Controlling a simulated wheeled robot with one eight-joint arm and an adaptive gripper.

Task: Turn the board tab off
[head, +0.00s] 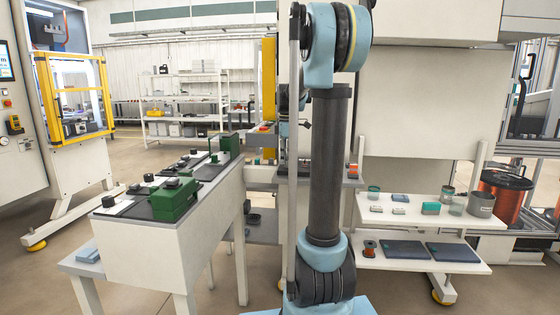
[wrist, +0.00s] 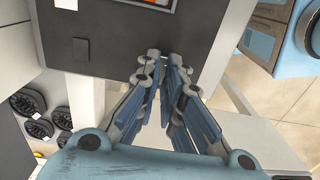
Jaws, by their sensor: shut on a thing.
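My gripper (wrist: 167,62) shows in the wrist view, its two blue-grey fingers reaching up over the edge of a dark grey board (wrist: 115,70). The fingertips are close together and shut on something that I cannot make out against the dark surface. A small black block (wrist: 81,49) sits on the board, left of the fingertips and apart from them. I cannot tell for sure which part is the board tab. In the head view my gripper is hidden behind my arm.
An orange-edged object (wrist: 150,4) lies at the board's far edge. Black spools (wrist: 30,104) stand lower left in the wrist view.

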